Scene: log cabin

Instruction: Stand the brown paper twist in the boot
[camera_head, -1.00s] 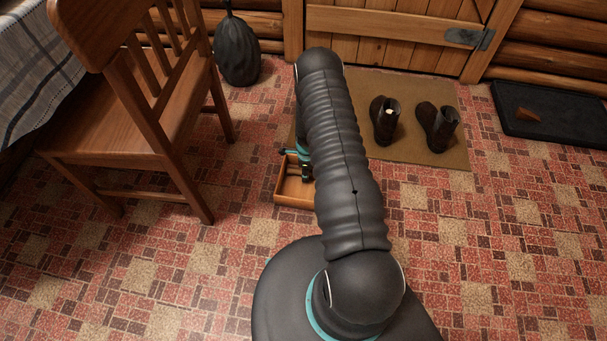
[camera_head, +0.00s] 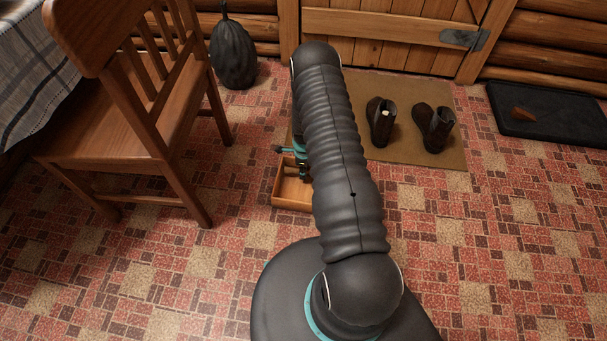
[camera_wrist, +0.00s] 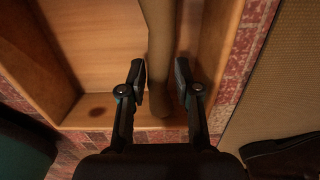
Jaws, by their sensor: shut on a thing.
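The brown paper twist (camera_wrist: 160,60) is a long brown shape in the wrist view, running from the top edge down between my fingers. My gripper (camera_wrist: 161,82) is shut on it, over the wooden box. In the head view my gripper (camera_head: 300,160) is mostly hidden behind my arm, and the twist cannot be made out. The right boot (camera_head: 433,128) has a dark opening.
The shallow wooden box (camera_head: 288,196) is on the tiled floor; its wall also shows in the wrist view (camera_wrist: 222,40). The tan mat (camera_head: 405,92) lies before the door. A chair (camera_head: 150,140) stands left. A black tray (camera_head: 550,125) with a small brown piece lies right.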

